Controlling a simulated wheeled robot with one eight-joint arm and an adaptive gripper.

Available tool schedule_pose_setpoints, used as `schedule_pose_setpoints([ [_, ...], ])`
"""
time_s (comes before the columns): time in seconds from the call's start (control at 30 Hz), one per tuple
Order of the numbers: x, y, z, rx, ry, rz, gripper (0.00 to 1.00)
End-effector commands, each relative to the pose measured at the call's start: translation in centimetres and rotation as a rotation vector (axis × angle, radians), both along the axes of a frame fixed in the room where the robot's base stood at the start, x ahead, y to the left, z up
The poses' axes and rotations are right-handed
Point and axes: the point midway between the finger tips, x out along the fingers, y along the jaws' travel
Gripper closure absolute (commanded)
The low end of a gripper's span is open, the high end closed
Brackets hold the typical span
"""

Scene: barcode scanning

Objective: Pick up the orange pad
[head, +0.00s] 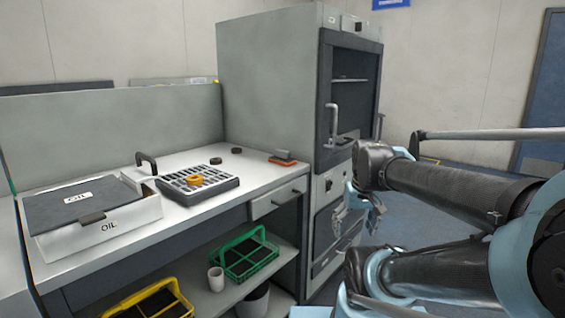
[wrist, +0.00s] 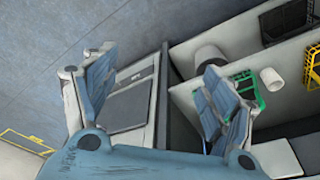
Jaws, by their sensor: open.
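A small orange pad (head: 283,161) lies on the right end of the light counter, near the tall grey cabinet, with a small grey piece seemingly on or against it. It does not show in the wrist view. My gripper (wrist: 160,90) has its two blue fingers spread wide with nothing between them. In the head view my gripper (head: 362,201) is to the right of the counter, in front of the cabinet and apart from the pad.
An orange ring (head: 194,180) sits on a dark grated tray (head: 222,187). A white oil box (head: 117,228) is at the left. Green (head: 247,254) and yellow (head: 160,302) crates and a white cup (head: 216,279) are below. The cabinet (head: 262,95) stands beside the counter.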

Motion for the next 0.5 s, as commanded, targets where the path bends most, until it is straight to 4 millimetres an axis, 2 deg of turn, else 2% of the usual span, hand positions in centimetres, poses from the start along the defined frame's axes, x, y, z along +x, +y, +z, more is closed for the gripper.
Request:
schedule_pose_setpoints([
  [0.03, 1.6, 0.5, 2.0, 0.004, -0.006, 0.035, 0.22],
  [0.2, 6.9, 2.7, 7.7, 0.022, -0.026, 0.172, 0.22],
  [0.5, 16.7, 7.4, 16.5, 0.050, -0.070, 0.407, 0.22],
])
